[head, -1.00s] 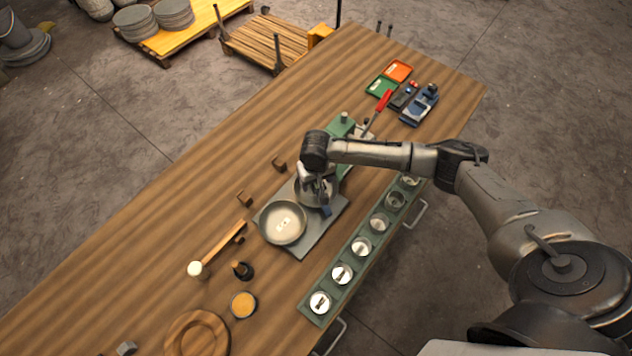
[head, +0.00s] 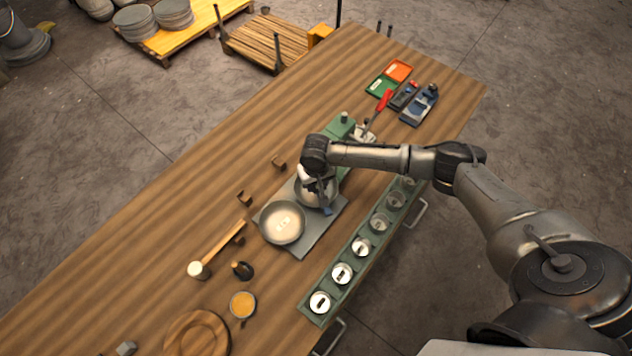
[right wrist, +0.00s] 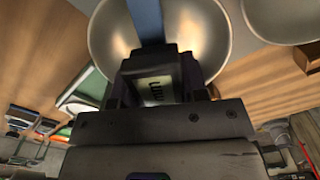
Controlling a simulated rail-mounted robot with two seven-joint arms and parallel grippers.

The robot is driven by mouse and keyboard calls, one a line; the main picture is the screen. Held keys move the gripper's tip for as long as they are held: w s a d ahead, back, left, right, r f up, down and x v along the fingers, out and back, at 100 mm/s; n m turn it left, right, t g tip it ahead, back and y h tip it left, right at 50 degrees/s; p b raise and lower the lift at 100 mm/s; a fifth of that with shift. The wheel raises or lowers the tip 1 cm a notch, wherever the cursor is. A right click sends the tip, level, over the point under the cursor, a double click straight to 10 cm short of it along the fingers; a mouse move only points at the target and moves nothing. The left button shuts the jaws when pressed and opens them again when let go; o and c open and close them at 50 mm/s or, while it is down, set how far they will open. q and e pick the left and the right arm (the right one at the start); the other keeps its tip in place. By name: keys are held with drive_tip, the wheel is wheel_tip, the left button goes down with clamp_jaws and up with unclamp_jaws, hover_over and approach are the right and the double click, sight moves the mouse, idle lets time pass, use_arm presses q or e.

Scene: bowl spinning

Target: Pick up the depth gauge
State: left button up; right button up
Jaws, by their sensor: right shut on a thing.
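My right gripper (head: 320,200) is low over the middle of the bench, at a metal bowl (head: 329,191) on the grey plate. It is shut on a piece that looks like the depth gauge (right wrist: 147,22), with a blue strip and a dark, marked block. In the right wrist view the block sits between the fingers (right wrist: 158,92), and the blue strip lies in front of the bowl (right wrist: 105,38). In the head view only a small blue end shows beside the bowl; my wrist hides the rest. My left gripper is not in view.
A wide shallow bowl (head: 283,223) stands left of the gripper. A green rack (head: 311,310) with several round cups runs along the near edge. Trays (head: 399,70) stand at the back right.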

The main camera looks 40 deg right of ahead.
drive_tip(key=shift+c, duration=1)
